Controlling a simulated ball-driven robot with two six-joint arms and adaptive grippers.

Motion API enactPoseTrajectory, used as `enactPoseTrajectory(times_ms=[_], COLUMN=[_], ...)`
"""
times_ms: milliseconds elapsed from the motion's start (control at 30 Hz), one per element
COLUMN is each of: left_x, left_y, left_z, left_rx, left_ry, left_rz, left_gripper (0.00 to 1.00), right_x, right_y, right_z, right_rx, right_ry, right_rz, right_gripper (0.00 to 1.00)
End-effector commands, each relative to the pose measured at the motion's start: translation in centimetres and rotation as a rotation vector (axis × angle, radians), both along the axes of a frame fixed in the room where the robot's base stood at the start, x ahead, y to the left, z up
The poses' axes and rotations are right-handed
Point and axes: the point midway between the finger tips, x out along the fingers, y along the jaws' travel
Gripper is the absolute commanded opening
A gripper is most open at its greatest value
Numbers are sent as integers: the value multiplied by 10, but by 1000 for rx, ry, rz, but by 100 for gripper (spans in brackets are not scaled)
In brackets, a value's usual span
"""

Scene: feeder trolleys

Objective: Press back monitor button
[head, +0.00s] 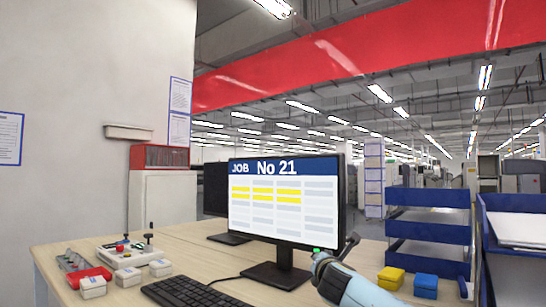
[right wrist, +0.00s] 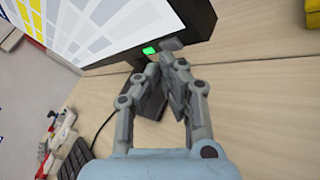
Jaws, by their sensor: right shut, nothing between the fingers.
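The monitor (head: 285,200) stands on the desk and shows "JOB No 21" above a table with yellow cells. A small green button (right wrist: 150,50) sits at the monitor's lower edge; it also shows in the head view (head: 316,250). A grey block (right wrist: 173,44) is beside it, perhaps a second button. My right gripper (right wrist: 172,62) is shut and empty, its fingertips close to the grey block and the green button. I cannot tell whether they touch. In the head view the right gripper (head: 338,245) is at the monitor's lower right corner. My left gripper is not in view.
A keyboard (head: 188,293) lies in front of the monitor. A control box (head: 125,250) and several small white boxes are at the left. Yellow (head: 391,277) and blue (head: 426,285) boxes are at the right, near blue trays (head: 428,228). A dark second monitor (head: 216,190) stands behind.

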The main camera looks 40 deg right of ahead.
Motion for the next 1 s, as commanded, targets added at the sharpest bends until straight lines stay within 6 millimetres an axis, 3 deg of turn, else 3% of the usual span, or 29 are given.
enactPoseTrajectory(times_ms=[467,1000], left_x=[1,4], left_y=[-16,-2], left_z=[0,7], left_rx=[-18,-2], left_ry=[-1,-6], left_rz=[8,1], left_gripper=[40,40], right_x=[1,-1], right_y=[-3,3], right_z=[0,2], right_rx=[-1,1], right_ry=[-1,-1], right_rz=[-1,0], right_gripper=[0,0])
